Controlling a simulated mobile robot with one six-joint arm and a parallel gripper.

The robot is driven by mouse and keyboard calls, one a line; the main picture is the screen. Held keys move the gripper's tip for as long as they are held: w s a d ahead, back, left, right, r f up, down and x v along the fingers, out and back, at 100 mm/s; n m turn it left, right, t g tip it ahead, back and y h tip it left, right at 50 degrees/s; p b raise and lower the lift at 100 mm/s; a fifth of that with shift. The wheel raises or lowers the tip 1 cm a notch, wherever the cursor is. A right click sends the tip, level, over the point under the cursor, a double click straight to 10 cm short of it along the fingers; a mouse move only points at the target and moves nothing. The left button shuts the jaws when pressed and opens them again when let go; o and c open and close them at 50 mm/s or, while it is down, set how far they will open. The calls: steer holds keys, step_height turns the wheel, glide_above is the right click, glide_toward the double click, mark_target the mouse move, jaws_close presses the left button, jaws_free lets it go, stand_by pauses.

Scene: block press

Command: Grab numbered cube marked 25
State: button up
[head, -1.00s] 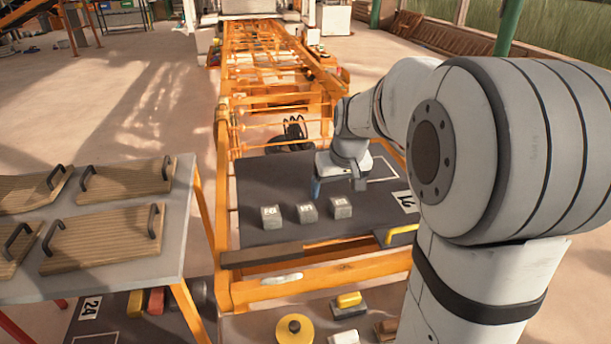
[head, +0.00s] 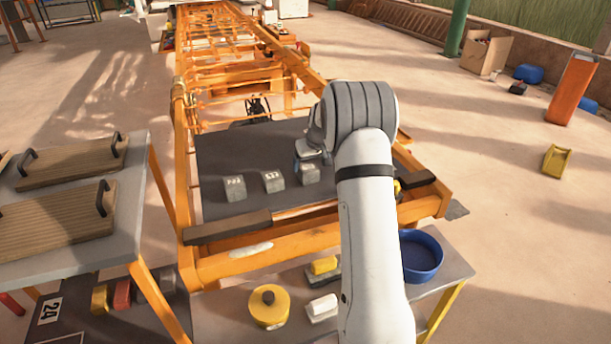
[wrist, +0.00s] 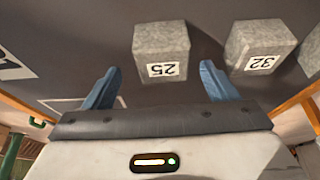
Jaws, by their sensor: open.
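The grey cube marked 25 (wrist: 161,52) sits on the dark mat, its label upside down in the wrist view. It lies between the lines of my two blue fingers, with gaps on both sides. My gripper (wrist: 160,68) is open and empty; I cannot tell how far the fingertips are above or short of the cube. In the head view the cube by my gripper is the rightmost of the row (head: 309,174), its label not readable there. My arm partly hides the gripper in that view.
The cube marked 32 (wrist: 260,46) stands close beside it in the wrist view. A third cube (head: 234,188) ends the row at left in the head view. The dark mat (head: 225,150) is bare behind the row. An orange frame (head: 215,270) borders the mat.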

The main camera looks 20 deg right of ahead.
mark_target(308, 167)
steer(key=x, duration=0.4)
steer(key=shift+a+f+b, duration=0.15)
steer(key=shift+f+b, duration=0.1)
steer(key=shift+b, duration=0.05)
steer(key=shift+c, duration=0.4)
steer(key=c, duration=1.2)
steer(key=shift+c, duration=0.3)
steer(key=shift+r, duration=0.1)
